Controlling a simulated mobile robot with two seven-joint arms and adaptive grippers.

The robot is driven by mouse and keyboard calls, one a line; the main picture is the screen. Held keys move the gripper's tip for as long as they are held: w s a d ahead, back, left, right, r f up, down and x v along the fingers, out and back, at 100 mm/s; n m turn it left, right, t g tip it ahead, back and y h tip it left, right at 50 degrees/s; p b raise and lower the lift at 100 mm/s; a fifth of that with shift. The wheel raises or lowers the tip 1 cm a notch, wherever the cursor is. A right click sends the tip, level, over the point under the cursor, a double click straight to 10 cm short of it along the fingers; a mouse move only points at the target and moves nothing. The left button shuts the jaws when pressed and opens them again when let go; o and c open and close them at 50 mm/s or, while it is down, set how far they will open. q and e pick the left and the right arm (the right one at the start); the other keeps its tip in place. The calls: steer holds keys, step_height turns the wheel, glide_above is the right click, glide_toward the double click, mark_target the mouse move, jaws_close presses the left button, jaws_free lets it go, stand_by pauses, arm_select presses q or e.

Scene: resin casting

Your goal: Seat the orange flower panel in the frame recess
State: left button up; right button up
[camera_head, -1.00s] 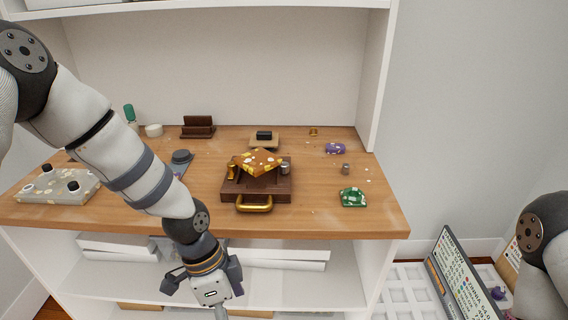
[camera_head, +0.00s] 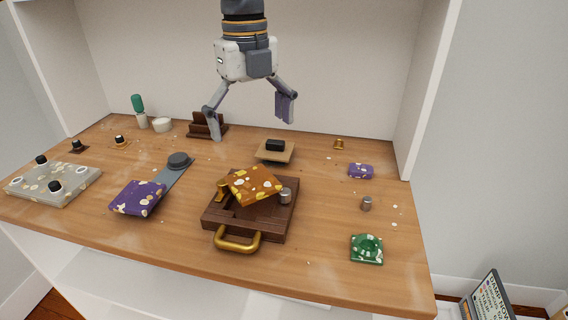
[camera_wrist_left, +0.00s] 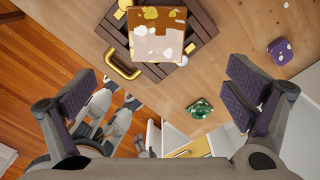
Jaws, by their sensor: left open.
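The orange flower panel (camera_head: 251,185), amber with yellow and white flecks, lies askew on top of the dark wooden frame (camera_head: 223,222). It covers much of the frame, so the recess is mostly hidden. The frame has a brass handle (camera_head: 237,243) at its front. My left gripper (camera_head: 250,128) is open and empty, pointing down above the back of the table, apart from the panel. In the left wrist view, the panel (camera_wrist_left: 157,35) shows at the top, beyond and between the open fingers (camera_wrist_left: 163,92).
A silver cylinder (camera_head: 285,195) stands at the panel's right corner. A purple slab (camera_head: 138,198) and speckled tray (camera_head: 57,185) lie left. A black block on a tan board (camera_head: 275,149) sits behind the frame. A green piece (camera_head: 367,249) is at right.

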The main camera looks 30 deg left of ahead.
arm_select(q)
steer(key=w, duration=0.1)
glide_above(253, 180)
steer(key=f, duration=0.4)
steer(key=shift+s+f, duration=0.25)
steer(key=f, duration=0.6)
steer(key=shift+w+f, duration=0.2)
steer(key=shift+f, duration=0.05)
steer(key=c, duration=1.4)
arm_select(e)
steer(key=shift+s+f, duration=0.15)
steer(key=shift+s, duration=0.05)
arm_select(q)
steer(key=shift+r, duration=0.1)
